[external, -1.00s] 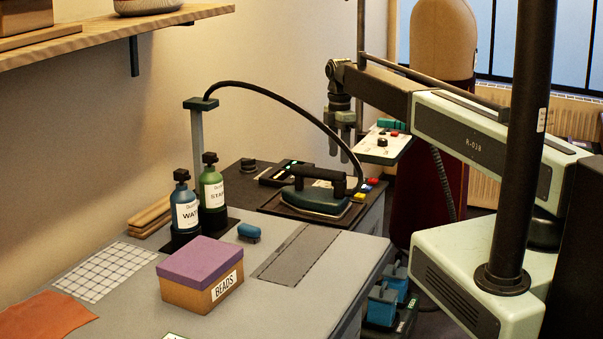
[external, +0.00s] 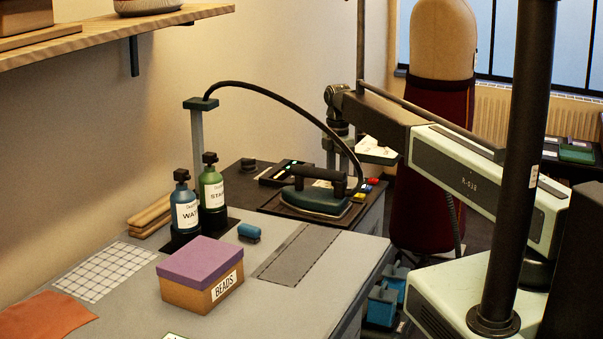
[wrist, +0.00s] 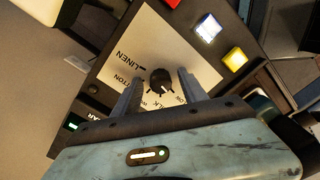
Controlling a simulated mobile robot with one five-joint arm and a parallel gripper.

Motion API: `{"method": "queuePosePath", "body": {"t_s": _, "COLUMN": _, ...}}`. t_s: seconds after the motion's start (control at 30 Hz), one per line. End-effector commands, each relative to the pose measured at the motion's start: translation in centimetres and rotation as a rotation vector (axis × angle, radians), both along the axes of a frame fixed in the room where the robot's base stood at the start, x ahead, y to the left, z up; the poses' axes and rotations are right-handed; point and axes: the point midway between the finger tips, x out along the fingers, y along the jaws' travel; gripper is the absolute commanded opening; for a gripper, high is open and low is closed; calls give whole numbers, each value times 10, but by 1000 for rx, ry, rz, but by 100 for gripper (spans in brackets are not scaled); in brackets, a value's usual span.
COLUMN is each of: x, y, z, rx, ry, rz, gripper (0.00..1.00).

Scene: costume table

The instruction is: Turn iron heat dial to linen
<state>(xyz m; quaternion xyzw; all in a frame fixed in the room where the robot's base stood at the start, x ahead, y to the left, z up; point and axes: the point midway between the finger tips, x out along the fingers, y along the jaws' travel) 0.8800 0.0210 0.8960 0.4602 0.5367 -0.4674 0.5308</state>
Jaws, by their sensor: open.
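The heat dial (wrist: 160,82) is a small black knob on a pale plate (wrist: 165,45) in the wrist view. LINEN (wrist: 132,62) is printed up and left of the knob; lettering below it is partly hidden by my gripper. A small pale mark shows on the knob's lower side, away from LINEN. My gripper (wrist: 158,80) is open, with one finger on each side of the knob; I cannot tell whether they touch it. In the external view my gripper (external: 338,166) is low behind the iron (external: 318,199), which hides the dial.
Colored buttons (wrist: 235,59) sit beside the plate. The iron's dark hose (external: 290,100) arches close to my gripper.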

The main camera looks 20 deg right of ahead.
Motion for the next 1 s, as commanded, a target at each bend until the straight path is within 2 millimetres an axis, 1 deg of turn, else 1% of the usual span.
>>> {"method": "queuePosePath", "body": {"t_s": 0.07, "x": 0, "y": 0, "z": 1, "rx": 0, "ry": 0, "rz": 0, "gripper": 50}}
{"method": "queuePosePath", "body": {"t_s": 0.1, "x": 0, "y": 0, "z": 1, "rx": 0, "ry": 0, "rz": 0, "gripper": 48}}
{"method": "queuePosePath", "body": {"t_s": 0.17, "x": 0, "y": 0, "z": 1, "rx": 0, "ry": 0, "rz": 0, "gripper": 31}}
{"method": "queuePosePath", "body": {"t_s": 0.2, "x": 0, "y": 0, "z": 1, "rx": 0, "ry": 0, "rz": 0, "gripper": 20}}
{"method": "queuePosePath", "body": {"t_s": 0.27, "x": 0, "y": 0, "z": 1, "rx": 0, "ry": 0, "rz": 0, "gripper": 3}}
{"method": "queuePosePath", "body": {"t_s": 0.3, "x": 0, "y": 0, "z": 1, "rx": 0, "ry": 0, "rz": 0, "gripper": 0}}
{"method": "queuePosePath", "body": {"t_s": 0.5, "x": 0, "y": 0, "z": 1, "rx": 0, "ry": 0, "rz": -8, "gripper": 0}}
{"method": "queuePosePath", "body": {"t_s": 0.67, "x": 0, "y": 0, "z": 1, "rx": 0, "ry": 0, "rz": -52, "gripper": 0}}
{"method": "queuePosePath", "body": {"t_s": 0.87, "x": 0, "y": 0, "z": 1, "rx": 1, "ry": 0, "rz": -175, "gripper": 0}}
{"method": "queuePosePath", "body": {"t_s": 1.0, "x": -1, "y": 0, "z": 1, "rx": 1, "ry": 0, "rz": -298, "gripper": 0}}
